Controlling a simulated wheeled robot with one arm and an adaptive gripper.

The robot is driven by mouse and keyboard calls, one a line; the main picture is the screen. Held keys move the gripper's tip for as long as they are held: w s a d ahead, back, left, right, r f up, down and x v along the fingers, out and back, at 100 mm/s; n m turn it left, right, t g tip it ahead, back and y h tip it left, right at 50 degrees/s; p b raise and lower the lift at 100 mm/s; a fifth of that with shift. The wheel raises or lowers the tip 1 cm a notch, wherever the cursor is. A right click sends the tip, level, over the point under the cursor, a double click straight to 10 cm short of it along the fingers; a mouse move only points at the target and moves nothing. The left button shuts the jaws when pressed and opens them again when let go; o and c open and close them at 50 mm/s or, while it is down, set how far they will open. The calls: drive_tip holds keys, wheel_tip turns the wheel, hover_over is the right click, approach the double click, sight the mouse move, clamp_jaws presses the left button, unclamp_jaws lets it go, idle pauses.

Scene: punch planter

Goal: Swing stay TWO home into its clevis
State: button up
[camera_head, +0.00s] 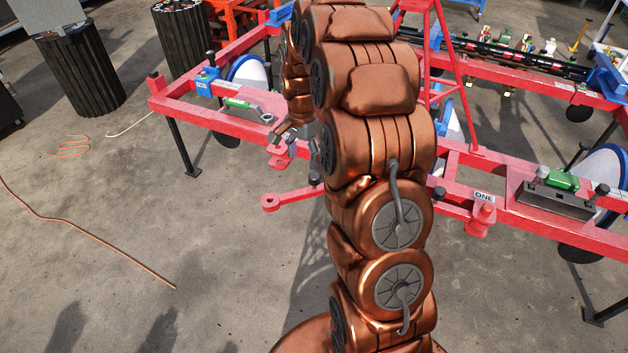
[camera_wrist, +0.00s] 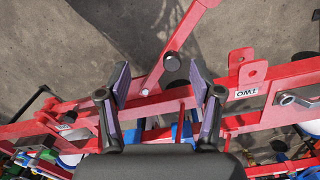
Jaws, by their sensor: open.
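Stay TWO is a red bar (camera_head: 292,196) swung out from the red frame, its eye end free over the concrete; the rest passes behind my arm. In the wrist view the bar (camera_wrist: 194,20) slants from the top edge down to the frame between my fingers. A black knob (camera_wrist: 173,62) stands by the bar. The red clevis (camera_wrist: 247,72), with an upside-down TWO label (camera_wrist: 246,92), is to the right, apart from the bar and empty; the head view also shows it (camera_head: 281,157). My gripper (camera_wrist: 160,75) is open, its fingers either side of the knob, holding nothing.
A grey lever (camera_wrist: 298,101) lies right of the clevis. The ONE station (camera_head: 484,197) is on the right. Black ribbed bins (camera_head: 80,70) stand back left. An orange hose (camera_head: 90,244) lies on open concrete. The red frame rail (camera_wrist: 75,115) runs below my fingers.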

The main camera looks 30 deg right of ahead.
sight(315, 175)
drive_tip(key=w+d+f+m, duration=0.1)
drive_tip(key=d+f, duration=0.1)
drive_tip(key=w+d+f+m, duration=0.1)
drive_tip(key=d+f, duration=0.1)
drive_tip(key=w+d+f+b, duration=0.1)
drive_tip(key=f, duration=0.1)
drive_tip(key=shift+w+d+f+m, duration=0.3)
drive_tip(key=shift+d+f+m, duration=0.1)
drive_tip(key=shift+w+d+f, duration=0.15)
drive_tip(key=shift+d+f, duration=0.2)
drive_tip(key=shift+f, duration=0.1)
drive_tip(key=shift+f+p, duration=0.3)
drive_tip(key=shift+f, duration=3.45)
drive_tip(key=shift+c, duration=0.2)
clamp_jaws()
